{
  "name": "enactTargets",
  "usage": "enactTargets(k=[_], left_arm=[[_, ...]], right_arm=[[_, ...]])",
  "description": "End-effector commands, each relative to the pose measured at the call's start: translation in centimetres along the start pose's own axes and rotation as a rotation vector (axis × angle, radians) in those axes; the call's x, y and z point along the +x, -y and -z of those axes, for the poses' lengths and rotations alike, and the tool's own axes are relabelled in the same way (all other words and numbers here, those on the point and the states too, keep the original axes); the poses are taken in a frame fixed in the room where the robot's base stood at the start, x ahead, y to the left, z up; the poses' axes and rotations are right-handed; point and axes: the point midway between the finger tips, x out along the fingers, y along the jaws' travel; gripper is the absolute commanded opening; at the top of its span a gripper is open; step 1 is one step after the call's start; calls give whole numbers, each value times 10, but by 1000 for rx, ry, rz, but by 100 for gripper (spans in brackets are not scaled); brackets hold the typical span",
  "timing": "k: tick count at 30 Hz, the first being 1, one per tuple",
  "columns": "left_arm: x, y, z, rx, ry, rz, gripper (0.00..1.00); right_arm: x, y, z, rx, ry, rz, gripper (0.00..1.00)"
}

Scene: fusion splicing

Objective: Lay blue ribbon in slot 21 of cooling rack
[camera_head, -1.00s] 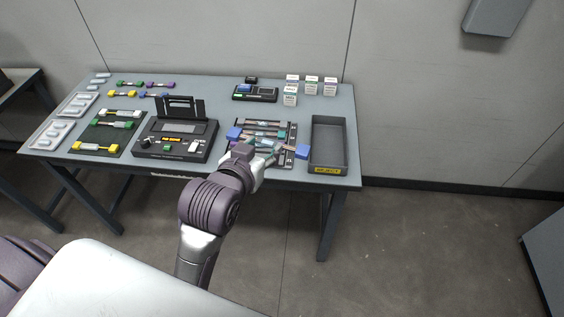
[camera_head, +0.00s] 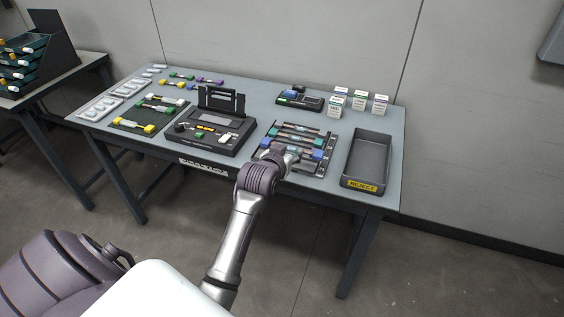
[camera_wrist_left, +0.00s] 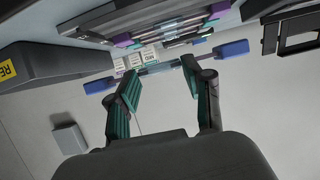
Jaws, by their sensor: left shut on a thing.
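The blue ribbon shows its two blue end blocks in the head view, the right one (camera_head: 318,155) clear and the left one partly behind my wrist. My left gripper (camera_head: 288,156) is at the rack's front, shut on the ribbon's middle. In the left wrist view the ribbon's blue end (camera_wrist_left: 231,50) sticks out beyond the left gripper's fingers (camera_wrist_left: 160,72). The rack (camera_wrist_left: 150,22) is at the top there. I cannot tell whether the ribbon touches a slot, and slot numbers are unreadable. My right gripper is out of view.
The black splicer (camera_head: 210,134) with raised lid stands left of the rack. The grey reject bin (camera_head: 368,160) stands close on the right. Behind are a small black device (camera_head: 300,99) and several white boxes (camera_head: 360,101). Other ribbons lie in the rack's rear part.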

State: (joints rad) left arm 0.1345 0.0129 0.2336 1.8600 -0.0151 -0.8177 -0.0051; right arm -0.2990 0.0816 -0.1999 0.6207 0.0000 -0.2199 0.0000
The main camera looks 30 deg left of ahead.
Motion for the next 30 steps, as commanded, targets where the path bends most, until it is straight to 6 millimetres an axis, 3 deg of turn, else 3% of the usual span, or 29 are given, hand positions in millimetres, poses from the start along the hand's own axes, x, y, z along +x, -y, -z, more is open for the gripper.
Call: enactTargets(k=[3,7,16,29,30], left_arm=[[16,16,-7,0,1,1,19],[24,24,-10,-1,0,0,19],[38,25,-44,-2,1,-1,19],[41,25,-51,-1,0,-1,19],[41,25,-51,-1,-1,-1,54]], right_arm=[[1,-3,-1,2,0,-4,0],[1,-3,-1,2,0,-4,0],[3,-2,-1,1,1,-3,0],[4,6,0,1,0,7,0],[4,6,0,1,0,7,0]])
